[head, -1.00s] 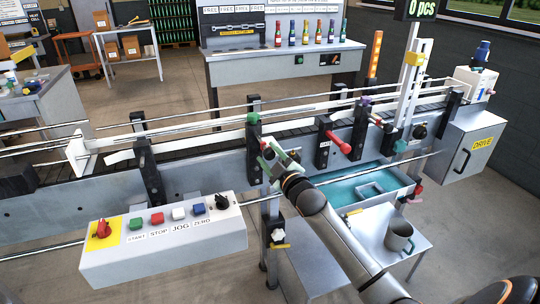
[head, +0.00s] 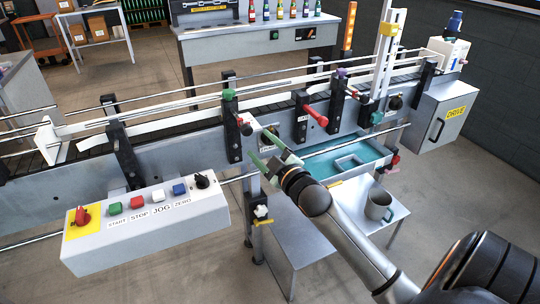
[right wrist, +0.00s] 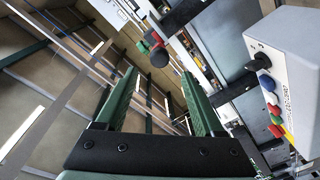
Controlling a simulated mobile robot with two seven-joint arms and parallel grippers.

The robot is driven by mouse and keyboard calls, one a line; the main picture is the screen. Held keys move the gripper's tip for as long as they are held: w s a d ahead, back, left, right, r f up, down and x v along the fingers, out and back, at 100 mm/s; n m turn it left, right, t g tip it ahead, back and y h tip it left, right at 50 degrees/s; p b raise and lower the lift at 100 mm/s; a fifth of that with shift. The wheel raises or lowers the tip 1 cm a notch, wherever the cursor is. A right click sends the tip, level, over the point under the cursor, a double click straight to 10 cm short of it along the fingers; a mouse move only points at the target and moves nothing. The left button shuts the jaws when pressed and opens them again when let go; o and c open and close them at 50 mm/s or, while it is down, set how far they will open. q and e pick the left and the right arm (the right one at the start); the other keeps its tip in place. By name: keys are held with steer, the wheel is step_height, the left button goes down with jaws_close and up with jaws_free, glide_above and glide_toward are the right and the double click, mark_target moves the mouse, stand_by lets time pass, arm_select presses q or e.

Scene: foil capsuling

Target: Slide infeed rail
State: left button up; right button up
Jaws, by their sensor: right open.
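The infeed rail (head: 150,117) is a long pale guide rail along the conveyor, carried by dark posts. One post (head: 232,130) has a green knob (head: 228,94) on top and a black knob (head: 246,129) at its front. My right gripper (head: 262,147) is open, its green fingers just right of and below that black knob, apart from it. In the right wrist view the open fingers (right wrist: 158,75) have nothing between them; a black round knob (right wrist: 158,57) with red and green parts lies beyond their tips. My left gripper is not in view.
The control box (head: 145,222) with coloured buttons stands out at the front left. A red handle (head: 315,115) juts from the conveyor right of my gripper. A teal tray (head: 325,165) and a small table with a grey mug (head: 379,205) sit below right.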

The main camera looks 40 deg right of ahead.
steer(key=shift+s+a, duration=0.15)
steer(key=shift+s, duration=0.85)
steer(key=shift+s+a, duration=0.1)
steer(key=shift+s, duration=0.85)
steer(key=s+a+f+m+g+y, duration=0.1)
steer(key=s+a+f+g, duration=0.2)
steer(key=f, duration=0.5)
steer(key=s+a+f+m+g+y, duration=0.1)
steer(key=s+a+f, duration=0.35)
steer(key=f, duration=0.35)
steer(key=s+a+f+m+g+y+p, duration=0.1)
steer(key=s+a+f+m+g+y, duration=0.2)
steer(key=s+a+f, duration=0.9)
steer(key=shift+s+a+f+g, duration=0.4)
steer(key=shift+s+g, duration=0.5)
